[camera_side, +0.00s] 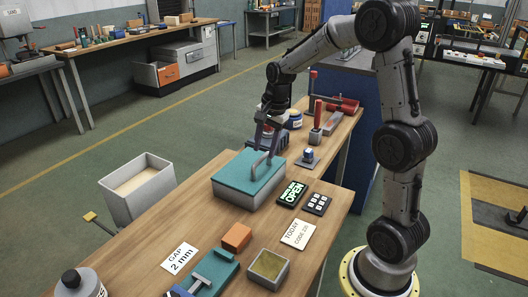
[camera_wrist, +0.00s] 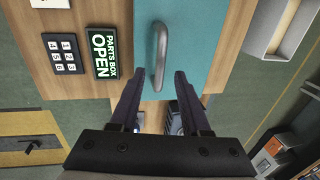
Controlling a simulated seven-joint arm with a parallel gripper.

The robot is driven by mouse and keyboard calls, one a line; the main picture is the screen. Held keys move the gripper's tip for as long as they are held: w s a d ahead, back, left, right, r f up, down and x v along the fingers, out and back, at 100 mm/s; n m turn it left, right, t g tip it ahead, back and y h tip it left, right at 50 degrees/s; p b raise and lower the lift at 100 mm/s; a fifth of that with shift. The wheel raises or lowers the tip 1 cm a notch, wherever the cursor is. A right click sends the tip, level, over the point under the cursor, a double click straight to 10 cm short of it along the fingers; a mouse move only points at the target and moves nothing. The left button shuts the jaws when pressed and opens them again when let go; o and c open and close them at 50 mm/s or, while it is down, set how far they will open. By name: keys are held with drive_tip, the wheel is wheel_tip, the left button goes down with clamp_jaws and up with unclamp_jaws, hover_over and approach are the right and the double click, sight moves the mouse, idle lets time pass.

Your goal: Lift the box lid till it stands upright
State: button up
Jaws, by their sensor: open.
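A grey box (camera_side: 240,199) with a flat teal lid (camera_side: 235,168) stands on the wooden workbench. The lid lies closed. A grey bar handle (camera_side: 259,166) rises from the lid's top; it also shows in the wrist view (camera_wrist: 159,50), upright in the picture on the teal lid (camera_wrist: 205,45). My gripper (camera_side: 267,143) is over the handle's end of the lid, pointing down. In the wrist view my gripper (camera_wrist: 158,76) is open, with one finger on each side of the handle's near end. A gap shows on both sides. The side view does not show the fingertips clearly.
A "PARTS BOX OPEN" sign (camera_side: 291,194) and a keypad (camera_side: 317,204) lie right of the box. An orange block (camera_side: 237,237), a grey tray (camera_side: 268,269) and a teal vise (camera_side: 210,274) are in front. A red-handled tool (camera_side: 316,122) stands behind. An open bin (camera_side: 139,189) stands left.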

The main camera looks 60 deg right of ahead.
drive_tip(key=shift+w+f, duration=0.2)
drive_tip(key=shift+f, duration=0.85)
clamp_jaws()
drive_tip(key=shift+r, duration=0.1)
idle(0.6)
